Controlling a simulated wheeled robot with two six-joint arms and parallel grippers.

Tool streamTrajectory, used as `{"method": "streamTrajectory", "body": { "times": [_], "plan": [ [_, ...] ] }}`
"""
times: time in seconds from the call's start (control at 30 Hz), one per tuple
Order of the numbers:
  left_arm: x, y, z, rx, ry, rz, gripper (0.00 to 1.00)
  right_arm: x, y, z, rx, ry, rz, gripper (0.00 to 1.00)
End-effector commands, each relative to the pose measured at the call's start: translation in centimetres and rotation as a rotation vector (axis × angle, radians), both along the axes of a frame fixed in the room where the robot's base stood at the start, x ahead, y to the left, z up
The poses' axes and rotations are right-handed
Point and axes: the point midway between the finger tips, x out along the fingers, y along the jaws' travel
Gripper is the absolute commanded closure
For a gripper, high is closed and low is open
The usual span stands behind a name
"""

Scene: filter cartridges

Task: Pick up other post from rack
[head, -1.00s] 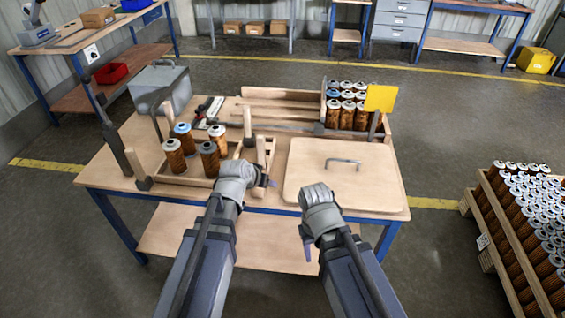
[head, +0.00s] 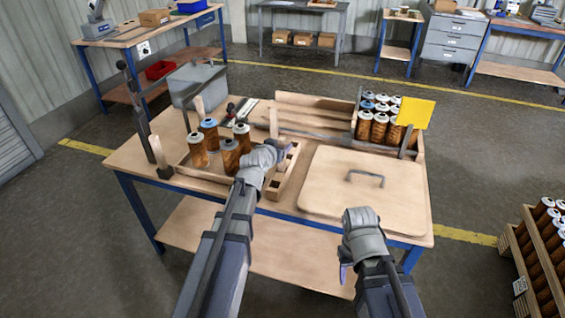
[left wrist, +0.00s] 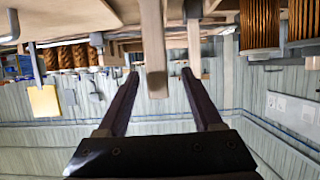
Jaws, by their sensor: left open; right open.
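The wooden rack (head: 284,178) sits at the table's front, with several orange-brown filter cartridges (head: 229,157) standing in its left part. My left gripper (head: 284,152) is over the rack's right part and hides some of it. In the left wrist view, which is upside down, its two dark fingers (left wrist: 160,73) are open. A pale wooden post (left wrist: 153,45) stands between them, with a gap to each finger. A second post (left wrist: 194,45) shows farther back, near the right finger. In the head view one post (head: 273,122) rises behind my gripper. My right gripper (head: 345,268) is open and empty before the table's front edge.
A wooden lid (head: 335,207) with a grey handle lies right of the rack. A crate of cartridges (head: 418,147) with a yellow plate (head: 415,112) stands behind it. A grey metal box (head: 196,84) is at the back left. An upright dark lever (head: 140,120) stands at the left.

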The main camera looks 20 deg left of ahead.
Motion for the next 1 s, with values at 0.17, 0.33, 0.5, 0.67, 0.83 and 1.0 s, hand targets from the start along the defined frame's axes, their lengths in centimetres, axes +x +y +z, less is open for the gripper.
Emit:
{"method": "streamTrajectory", "body": {
  "times": [0.17, 0.33, 0.5, 0.67, 0.83, 1.0],
  "plan": [
    [0.5, -0.1, -0.2, 0.001, 0.000, 0.000, 0.32, 0.0, 0.0, -0.2, 0.000, 0.000, 0.000, 0.50],
    [2.6, -0.3, -0.8, 0.001, 0.001, -0.002, 0.32, 0.0, 0.0, -0.8, 0.000, 0.000, 0.000, 0.50],
    [4.7, -0.5, -1.7, 0.001, 0.001, -0.002, 0.32, 0.0, 0.0, -1.7, 0.000, 0.000, 0.000, 0.50],
    [4.9, -0.5, -1.7, 0.002, 0.001, -0.001, 0.32, 0.0, 0.0, -1.6, 0.000, 0.000, 0.000, 0.50],
    [4.9, -0.5, -1.6, 0.001, 0.001, 0.000, 0.40, 0.0, 0.0, -1.6, 0.000, 0.000, 0.000, 0.50],
    [4.9, -0.5, -1.6, 0.001, 0.001, 0.000, 0.59, 0.0, 0.0, -1.6, 0.000, 0.000, 0.000, 0.50]
  ]
}}
